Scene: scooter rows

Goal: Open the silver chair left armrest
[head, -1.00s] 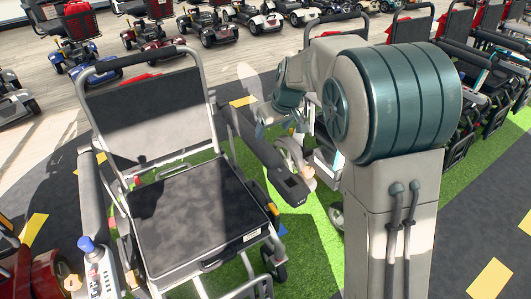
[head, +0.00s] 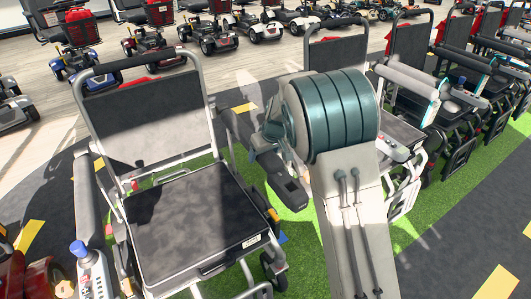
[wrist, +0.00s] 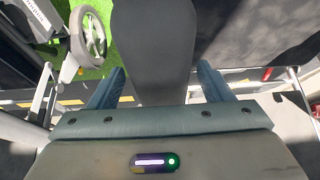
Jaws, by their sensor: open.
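The silver chair has a silver tube frame, a dark backrest (head: 150,120) and a dark flat seat (head: 190,222), and stands at the left in the head view. Its left armrest (head: 287,190), a long dark pad, lies along the seat's right side, sloping toward the front. My gripper (head: 260,144) is at the armrest's middle to rear part in the head view, partly hidden by my arm. In the wrist view the dark armrest pad (wrist: 153,45) runs between the two blue-grey fingers of my open gripper (wrist: 160,78), with gaps showing on both sides.
The chair's other armrest (head: 87,195) carries a blue-knobbed joystick (head: 78,248). More folding wheelchairs (head: 430,90) stand in a row at the right on green turf (head: 310,220). Scooters (head: 210,35) line the back. A red vehicle (head: 30,268) is at the lower left.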

